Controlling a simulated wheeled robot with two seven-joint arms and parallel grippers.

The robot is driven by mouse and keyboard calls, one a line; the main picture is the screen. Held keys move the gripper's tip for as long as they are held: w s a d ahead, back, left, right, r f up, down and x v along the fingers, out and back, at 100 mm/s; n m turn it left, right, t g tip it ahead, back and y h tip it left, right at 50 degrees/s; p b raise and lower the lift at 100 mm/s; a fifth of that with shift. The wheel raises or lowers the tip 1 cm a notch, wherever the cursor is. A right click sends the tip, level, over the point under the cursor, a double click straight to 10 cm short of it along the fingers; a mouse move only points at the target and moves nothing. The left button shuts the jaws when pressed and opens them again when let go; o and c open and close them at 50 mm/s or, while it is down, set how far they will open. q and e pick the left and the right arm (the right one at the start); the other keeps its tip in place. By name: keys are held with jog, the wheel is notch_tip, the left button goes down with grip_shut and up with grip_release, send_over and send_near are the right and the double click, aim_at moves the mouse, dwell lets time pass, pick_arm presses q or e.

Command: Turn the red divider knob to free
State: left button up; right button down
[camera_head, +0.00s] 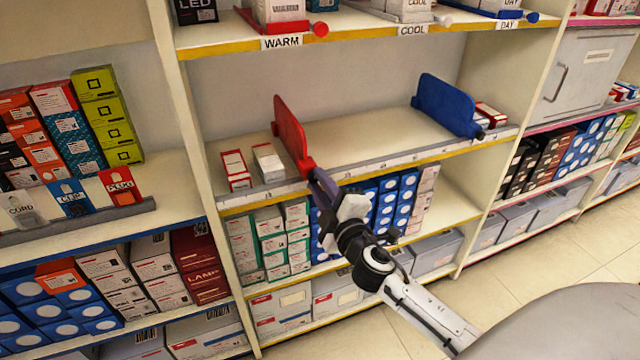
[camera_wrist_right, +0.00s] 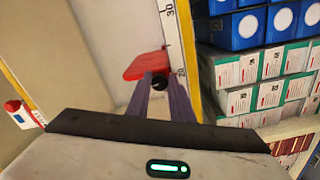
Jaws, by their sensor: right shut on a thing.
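The red divider (camera_head: 290,135) stands upright on the middle shelf, with two small boxes to its left. Its red base also shows in the right wrist view (camera_wrist_right: 146,66). In the head view my right gripper (camera_head: 319,178) reaches the divider's front foot at the shelf edge and hides the knob. The right gripper is shut on the knob. The knob's lock or free marking cannot be read. My left gripper is out of view.
A blue divider (camera_head: 446,105) stands farther right on the same shelf (camera_head: 370,130), with bare shelf between the two. A numbered scale rail (camera_wrist_right: 172,35) runs along the front edge. Stacked boxes (camera_head: 285,235) fill the shelf below. The upper shelf overhangs behind.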

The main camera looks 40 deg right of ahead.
dwell(0.3)
jog(key=c, duration=1.6)
grip_release()
jog(key=shift+o, duration=0.2)
jog(key=b+v, duration=0.1)
jog(key=v, duration=0.9)
jog(key=shift+s, duration=0.15)
jog(key=s+a+f+m+g+y, duration=0.3)
jog(key=s+a+f, duration=0.5)
jog(key=f, duration=0.4)
jog(key=s+a+f+m+g+y+p, duration=0.1)
jog(key=s+a+f+m+g+y, duration=0.3)
jog(key=s+a+f, duration=0.5)
notch_tip(320, 180, down, 3)
jog(key=shift+a+f+m+g, duration=0.1)
jog(key=shift+a+m+g, duration=0.3)
jog(key=shift+m+g, duration=0.5)
